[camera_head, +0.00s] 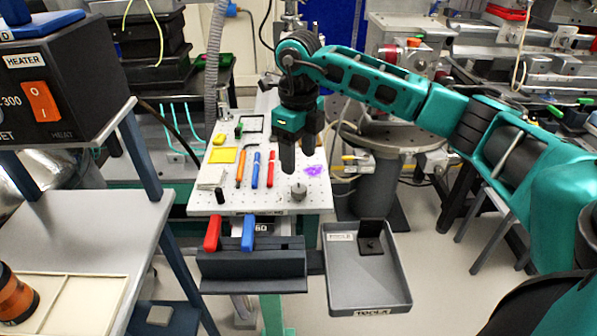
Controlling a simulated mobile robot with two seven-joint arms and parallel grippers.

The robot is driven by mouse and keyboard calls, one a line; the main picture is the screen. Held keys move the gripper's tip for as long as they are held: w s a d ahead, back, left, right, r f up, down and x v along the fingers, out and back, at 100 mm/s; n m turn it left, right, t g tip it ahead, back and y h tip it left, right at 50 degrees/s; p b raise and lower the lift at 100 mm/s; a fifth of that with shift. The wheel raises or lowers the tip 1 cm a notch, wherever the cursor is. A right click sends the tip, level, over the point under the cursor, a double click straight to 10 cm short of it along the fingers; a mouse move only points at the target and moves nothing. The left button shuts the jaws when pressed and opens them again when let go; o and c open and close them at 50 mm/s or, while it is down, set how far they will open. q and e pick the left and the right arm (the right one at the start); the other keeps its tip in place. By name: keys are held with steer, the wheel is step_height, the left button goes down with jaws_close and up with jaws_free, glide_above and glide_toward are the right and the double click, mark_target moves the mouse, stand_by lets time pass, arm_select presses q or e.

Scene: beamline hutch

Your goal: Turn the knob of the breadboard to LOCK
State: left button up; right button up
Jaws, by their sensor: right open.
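The breadboard (270,203) is a white perforated plate at the centre. A small grey round knob (299,191) stands near its front right part; its pointer and any LOCK mark are too small to read. My right gripper (288,172) points down over the breadboard, just behind and slightly left of the knob in the picture. It looks empty and apart from the knob. My left gripper is not in view.
Orange, blue and red tools (255,170) lie on the breadboard with a yellow pad (222,156). Red and blue handles (248,233) stand in a dark rack (254,271) in front. A grey tools tray (340,294) is to its right. A heater box (62,77) is at left.

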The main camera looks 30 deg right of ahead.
steer(key=shift+r, duration=2.4)
steer(key=shift+f, duration=0.1)
